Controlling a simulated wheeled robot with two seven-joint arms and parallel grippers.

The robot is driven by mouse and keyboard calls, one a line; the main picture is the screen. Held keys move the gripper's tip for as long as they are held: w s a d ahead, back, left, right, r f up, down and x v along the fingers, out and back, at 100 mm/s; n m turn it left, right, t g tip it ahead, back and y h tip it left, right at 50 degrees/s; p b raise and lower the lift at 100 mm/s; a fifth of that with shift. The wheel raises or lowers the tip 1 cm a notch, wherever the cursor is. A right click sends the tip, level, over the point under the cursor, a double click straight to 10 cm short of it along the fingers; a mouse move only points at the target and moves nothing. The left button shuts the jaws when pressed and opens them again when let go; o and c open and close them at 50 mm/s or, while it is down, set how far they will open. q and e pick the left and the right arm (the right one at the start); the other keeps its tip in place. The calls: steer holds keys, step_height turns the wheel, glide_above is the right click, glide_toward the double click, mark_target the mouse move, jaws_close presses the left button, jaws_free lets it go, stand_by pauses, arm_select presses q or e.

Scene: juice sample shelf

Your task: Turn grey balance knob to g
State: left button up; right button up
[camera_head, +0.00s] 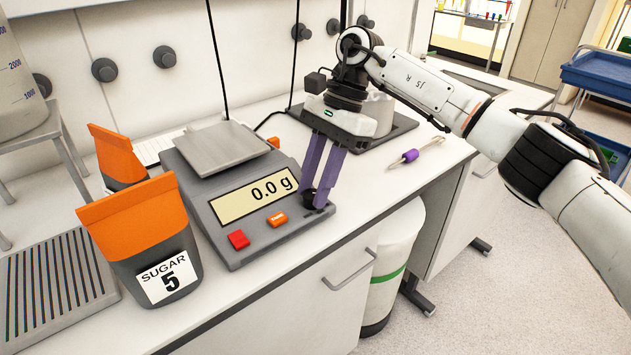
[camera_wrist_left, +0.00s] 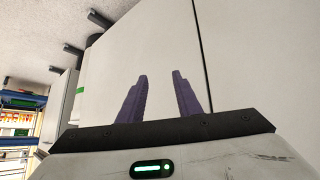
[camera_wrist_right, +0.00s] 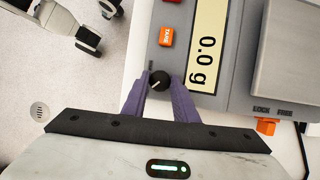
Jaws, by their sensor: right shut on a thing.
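The grey balance (camera_head: 232,247) stands on the white counter, and its display (camera_head: 255,195) reads 0.0 g. The dark round knob (camera_head: 309,197) is at the right front corner of the balance, partly hidden by my fingers. My right gripper (camera_head: 312,196) points down at it with purple fingers. In the right wrist view the knob (camera_wrist_right: 159,80) sits between the fingertips with a pale pointer line; the fingers are shut on it. My left gripper (camera_wrist_left: 162,78) shows only in the left wrist view; its fingers are apart and empty, facing a white cabinet front.
An orange and grey sugar bag marked 5 (camera_head: 160,255) stands left of the balance, with another orange bag (camera_head: 115,157) behind. A red button (camera_head: 238,239) and an orange button (camera_head: 277,220) are near the knob.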

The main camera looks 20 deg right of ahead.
steer(key=o, duration=1.1)
steer(key=shift+c, duration=0.2)
steer(key=v, duration=1)
steer(key=shift+r, duration=0.2)
steer(key=shift+s+f, duration=0.1)
